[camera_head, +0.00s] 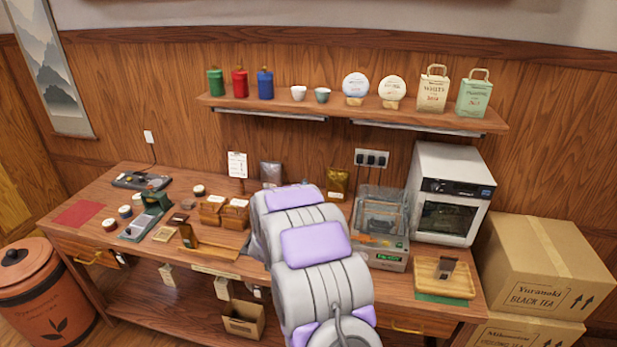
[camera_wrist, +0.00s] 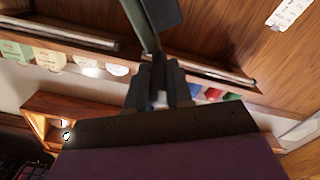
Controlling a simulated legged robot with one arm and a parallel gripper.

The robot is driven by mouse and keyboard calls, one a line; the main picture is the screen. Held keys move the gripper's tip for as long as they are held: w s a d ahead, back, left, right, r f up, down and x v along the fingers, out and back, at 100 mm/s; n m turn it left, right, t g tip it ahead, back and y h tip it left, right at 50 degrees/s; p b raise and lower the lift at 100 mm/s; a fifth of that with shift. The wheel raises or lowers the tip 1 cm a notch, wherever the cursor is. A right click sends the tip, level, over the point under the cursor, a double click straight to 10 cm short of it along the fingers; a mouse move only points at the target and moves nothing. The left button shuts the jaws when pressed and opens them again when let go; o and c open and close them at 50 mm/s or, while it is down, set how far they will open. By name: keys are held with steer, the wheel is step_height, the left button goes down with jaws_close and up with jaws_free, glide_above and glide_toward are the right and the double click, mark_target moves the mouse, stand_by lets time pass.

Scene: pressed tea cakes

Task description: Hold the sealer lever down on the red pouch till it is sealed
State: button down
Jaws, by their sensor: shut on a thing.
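My gripper (camera_wrist: 160,92) is in the wrist view, its dark fingers closed around the end of a dark grey-green bar (camera_wrist: 146,28). The bar runs to the top edge of that view, beside a dark block (camera_wrist: 166,11). I cannot tell whether this bar is the sealer lever. In the head view my own arm hides the gripper and the middle of the bench. I cannot make out a red pouch in either view; a flat red sheet (camera_head: 79,214) lies at the bench's left end. A dark flat device with a cord (camera_head: 141,181) lies behind it.
A clear-lidded machine with a lit display (camera_head: 390,262) stands right of my arm. Beyond it are a white oven (camera_head: 452,195) and a wooden tray (camera_head: 425,290). A green-topped tool (camera_head: 157,200) and wooden boxes (camera_head: 235,214) stand left. A shelf (camera_head: 345,112) hangs above.

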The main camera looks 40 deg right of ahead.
steer(key=w+a+f+n+p, duration=0.3)
steer(key=w+f+n, duration=0.1)
steer(key=f, duration=0.5)
steer(key=w+a+f+n+p, duration=0.3)
steer(key=f+n+p, duration=0.1)
steer(key=f, duration=0.5)
steer(key=shift+w+f+n, duration=0.25)
steer(key=shift+w+n, duration=0.1)
steer(key=shift+n, duration=0.15)
steer(key=shift+s+f, duration=0.1)
steer(key=shift+f, duration=0.1)
steer(key=c, duration=1)
jaws_free()
steer(key=shift+f, duration=0.1)
steer(key=shift+w, duration=0.2)
steer(key=shift+s, duration=0.1)
steer(key=shift+w+a+b+v, duration=0.1)
steer(key=shift+b+v, duration=0.05)
steer(key=shift+v, duration=2.7)
steer(key=shift+w+a+b+v, duration=0.1)
steer(key=shift+b+v, duration=0.05)
steer(key=shift+v, duration=2.75)
steer(key=shift+w+a+b+v, duration=0.1)
steer(key=shift+b+v, duration=0.05)
steer(key=shift+v, duration=2.7)
